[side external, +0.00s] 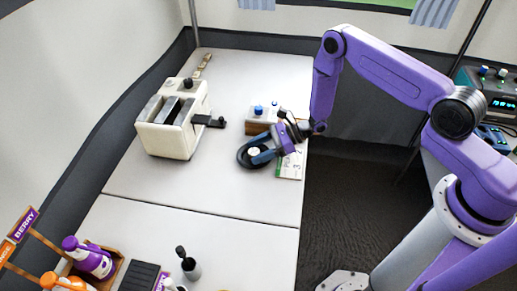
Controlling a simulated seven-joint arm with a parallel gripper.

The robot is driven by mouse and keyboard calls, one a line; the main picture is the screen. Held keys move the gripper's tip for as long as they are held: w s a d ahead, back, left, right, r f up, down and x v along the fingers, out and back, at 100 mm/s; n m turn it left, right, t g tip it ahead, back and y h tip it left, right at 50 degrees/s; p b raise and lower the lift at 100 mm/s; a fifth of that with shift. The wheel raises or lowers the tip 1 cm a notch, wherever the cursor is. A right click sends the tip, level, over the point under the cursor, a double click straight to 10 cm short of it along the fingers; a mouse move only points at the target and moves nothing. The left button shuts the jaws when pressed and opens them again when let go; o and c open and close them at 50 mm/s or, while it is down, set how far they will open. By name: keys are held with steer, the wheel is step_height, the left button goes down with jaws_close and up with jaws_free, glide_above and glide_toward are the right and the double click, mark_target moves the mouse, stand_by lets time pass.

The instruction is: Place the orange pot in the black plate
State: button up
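My gripper (264,156) reaches in from the right, low over the table beside the toaster. Its dark fingers overlap a small round black dish (243,160), which may be the black plate. A pale round spot (254,152) shows inside the dish; I cannot tell what it is. The finger gap is too small to read, and I cannot tell whether the fingers touch the dish. An orange container (65,284) is at the lower left, cut by the bottom edge. I cannot tell whether it is the orange pot; no other orange pot is clear.
A cream toaster (178,138) with a black lever stands left of the gripper. A box with blue knobs (262,117) and a white-green card (290,165) lie close by. The middle table is clear.

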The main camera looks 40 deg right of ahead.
steer(key=shift+r, duration=0.1)
steer(key=shift+d+r, duration=0.15)
steer(key=shift+d, duration=0.1)
steer(key=v, duration=1.1)
steer(key=shift+s+d+r, duration=0.1)
steer(key=shift+s+d, duration=0.1)
steer(key=shift+s+a+r, duration=0.1)
steer(key=shift+a+r, duration=0.1)
steer(key=s+a+r+n+g+h, duration=0.2)
steer(key=s+a+r+n+g, duration=0.2)
steer(key=s+r+n+g, duration=0.3)
steer(key=s+a+r+n+g+h, duration=0.2)
steer(key=s+a+r+n+g, duration=0.2)
steer(key=s+r+n, duration=0.4)
steer(key=s+d+r+n+t+h, duration=0.3)
steer(key=s+n, duration=0.4)
steer(key=n, duration=0.3)
steer(key=s+d+r+n+t+h, duration=0.3)
steer(key=s+d+r+n+h, duration=0.2)
steer(key=n, duration=0.5)
steer(key=shift+s+d, duration=0.95)
steer(key=shift+s, duration=0.65)
